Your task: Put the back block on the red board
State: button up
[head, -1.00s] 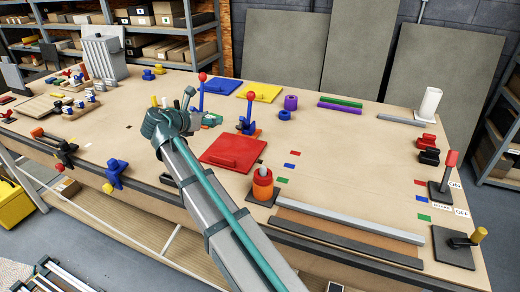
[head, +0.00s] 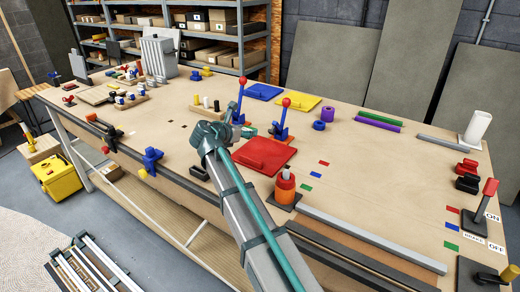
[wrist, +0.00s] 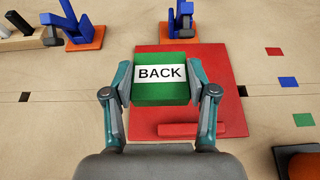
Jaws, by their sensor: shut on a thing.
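In the wrist view a green block (wrist: 160,91) has a white label reading BACK. My gripper (wrist: 160,80) is shut on it, one teal finger on each side. The block covers part of the red board (wrist: 226,85), left of the board's middle; I cannot tell whether it touches the board or is held above it. The board has a raised red bar (wrist: 192,130) near its lower edge. The head view also shows the red board (head: 262,158), with my gripper (head: 248,130) at its far side and the block not clearly visible there.
Two blue levers with red knobs (head: 286,102) stand just beyond the board. Blue (head: 263,92) and yellow (head: 301,103) boards lie farther back. An orange cylinder (head: 285,189) stands right of the red board.

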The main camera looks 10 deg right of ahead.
jog(key=p, duration=0.1)
send_over(260, 156)
notch_tip(260, 156, down, 6)
jog(key=shift+s+a+r, duration=0.1)
jog(key=shift+s, duration=0.05)
jog(key=shift+f+p, duration=0.5)
jog(key=shift+f, duration=1.15)
jog(key=shift+f, duration=0.1)
jog(key=o, duration=1.1)
jog(key=shift+o, duration=0.2)
jog(key=b+v, duration=0.2)
jog(key=v, duration=1)
jog(key=shift+a, duration=0.1)
